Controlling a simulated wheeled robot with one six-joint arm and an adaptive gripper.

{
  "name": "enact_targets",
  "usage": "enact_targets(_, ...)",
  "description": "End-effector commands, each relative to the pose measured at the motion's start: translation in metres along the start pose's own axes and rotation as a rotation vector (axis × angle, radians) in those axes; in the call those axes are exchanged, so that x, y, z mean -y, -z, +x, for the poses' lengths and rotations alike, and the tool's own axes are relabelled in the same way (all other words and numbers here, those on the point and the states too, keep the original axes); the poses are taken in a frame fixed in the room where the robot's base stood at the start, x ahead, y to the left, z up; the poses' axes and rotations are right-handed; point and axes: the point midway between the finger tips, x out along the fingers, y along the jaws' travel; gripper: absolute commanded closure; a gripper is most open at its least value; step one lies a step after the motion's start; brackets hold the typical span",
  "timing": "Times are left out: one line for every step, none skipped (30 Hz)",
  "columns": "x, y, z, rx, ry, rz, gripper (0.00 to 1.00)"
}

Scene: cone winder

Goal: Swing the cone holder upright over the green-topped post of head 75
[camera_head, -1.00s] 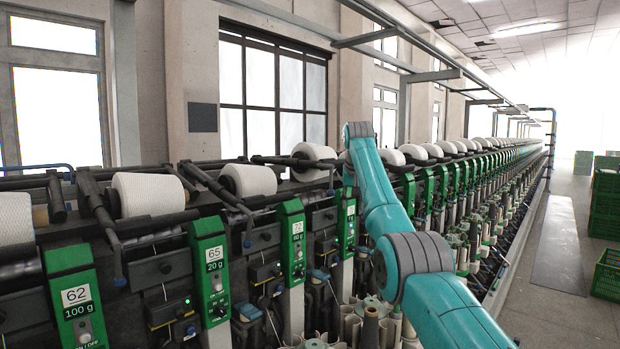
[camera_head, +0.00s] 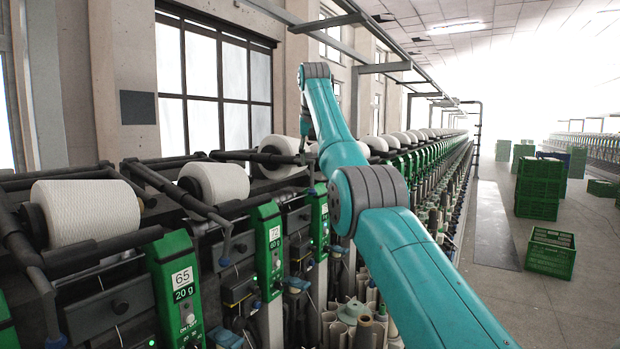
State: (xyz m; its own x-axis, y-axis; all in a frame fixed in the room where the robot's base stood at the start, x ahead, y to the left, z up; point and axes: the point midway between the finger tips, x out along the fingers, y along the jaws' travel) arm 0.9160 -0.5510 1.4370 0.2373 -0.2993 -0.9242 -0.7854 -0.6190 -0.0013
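A row of winding heads runs away along the machine, each with a green-topped post and a white cone. The nearest labelled post reads 65 (camera_head: 182,285) and the following one appears to read 72 (camera_head: 268,240). The post after it (camera_head: 319,215), beside my arm, has a label too small to read surely; by its place it may be head 75. A white cone (camera_head: 283,150) lies on its side in a dark holder (camera_head: 240,156) behind these posts. My gripper (camera_head: 305,134) is mostly hidden behind my teal arm, close to that cone; its fingers cannot be made out, nor whether it touches the holder.
Nearer cones (camera_head: 85,212) and their dark holder bars stand at the left. Tubes and bobbins (camera_head: 348,312) stand low in front of the posts. Green crates (camera_head: 551,253) stand on the floor at the right. The aisle between machine and crates is clear.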

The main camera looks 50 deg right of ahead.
Motion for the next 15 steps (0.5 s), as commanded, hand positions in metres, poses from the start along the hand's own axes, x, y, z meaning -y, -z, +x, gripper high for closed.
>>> enact_targets(0.0, 0.0, 0.011, 0.002, 0.0, 0.0, 0.62)
enact_targets(0.0, 0.0, 0.017, 0.001, 0.0, 0.0, 0.62)
enact_targets(0.0, 0.0, 0.024, 0.001, 0.0, 0.0, 0.62)
enact_targets(0.0, 0.0, 0.029, 0.002, 0.0, 0.0, 0.62)
enact_targets(0.0, -0.001, 0.034, 0.002, 0.0, 0.0, 0.62)
enact_targets(0.0, 0.0, 0.04, 0.001, 0.0, 0.0, 0.62)
enact_targets(0.0, 0.0, 0.044, 0.001, 0.0, 0.0, 0.62)
enact_targets(0.0, 0.0, 0.048, 0.001, 0.0, 0.0, 0.62)
enact_targets(0.0, 0.0, 0.052, 0.0, 0.0, 0.0, 0.62)
enact_targets(0.0, 0.0, 0.055, 0.0, 0.0, 0.0, 0.62)
enact_targets(0.0, 0.0, 0.058, 0.0, 0.0, 0.0, 0.62)
enact_targets(0.0, 0.0, 0.061, -0.001, 0.0, 0.0, 0.62)
enact_targets(0.0, 0.0, 0.063, 0.0, 0.0, 0.0, 0.62)
enact_targets(0.0, 0.0, 0.065, 0.0, 0.0, 0.0, 0.62)
enact_targets(0.0, 0.0, 0.066, 0.0, 0.0, 0.0, 0.62)
